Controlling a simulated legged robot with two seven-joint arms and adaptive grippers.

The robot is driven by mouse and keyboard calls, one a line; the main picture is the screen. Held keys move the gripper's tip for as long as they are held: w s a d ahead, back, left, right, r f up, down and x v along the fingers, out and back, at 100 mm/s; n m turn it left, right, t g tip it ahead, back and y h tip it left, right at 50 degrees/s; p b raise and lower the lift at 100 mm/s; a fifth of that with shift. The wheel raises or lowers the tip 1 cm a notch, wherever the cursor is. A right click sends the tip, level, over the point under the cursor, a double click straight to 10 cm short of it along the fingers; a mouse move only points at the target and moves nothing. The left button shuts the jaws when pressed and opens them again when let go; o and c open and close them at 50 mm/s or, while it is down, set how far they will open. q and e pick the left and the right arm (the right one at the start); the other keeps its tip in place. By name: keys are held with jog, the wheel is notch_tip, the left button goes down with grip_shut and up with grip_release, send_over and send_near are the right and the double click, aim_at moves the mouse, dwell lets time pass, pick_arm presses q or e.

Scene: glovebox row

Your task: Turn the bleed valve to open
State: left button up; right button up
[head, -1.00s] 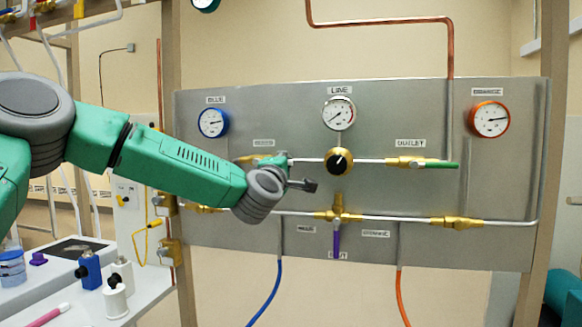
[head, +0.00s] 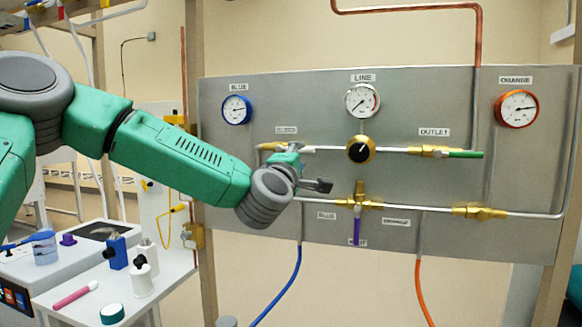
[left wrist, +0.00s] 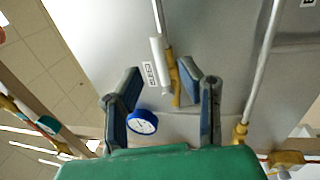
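The bleed valve is at the upper left of the grey panel (head: 400,90), under a small, hard-to-read label (head: 286,130). Its brass body (head: 268,147) shows left of my left gripper (head: 305,168), which hides part of the valve in the head view. In the left wrist view, the valve's brass (left wrist: 173,80) and a white handle (left wrist: 160,62) show, the handle lying along the pipe. My left gripper (left wrist: 162,72) is open, its two fingers on either side of the valve in that picture. Nothing is visibly gripped; I cannot tell whether it touches. My right gripper is not in view.
A brass regulator with a black knob (head: 361,149) sits right of the gripper. The outlet valve has a green handle (head: 466,155); a purple handle (head: 357,231) hangs below. Blue (head: 237,109), line (head: 362,100) and orange (head: 517,108) gauges line the panel. A cluttered bench (head: 180,270) stands lower left.

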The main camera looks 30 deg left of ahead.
pick_arm(q)
jog(key=a+v, duration=0.1)
jog(key=v, duration=0.4)
jog(key=shift+s+d+f, duration=0.15)
jog(key=shift+s+f, duration=0.15)
jog(key=shift+s, duration=0.2)
jog(key=shift+d, duration=0.1)
jog(key=shift+a, duration=0.3)
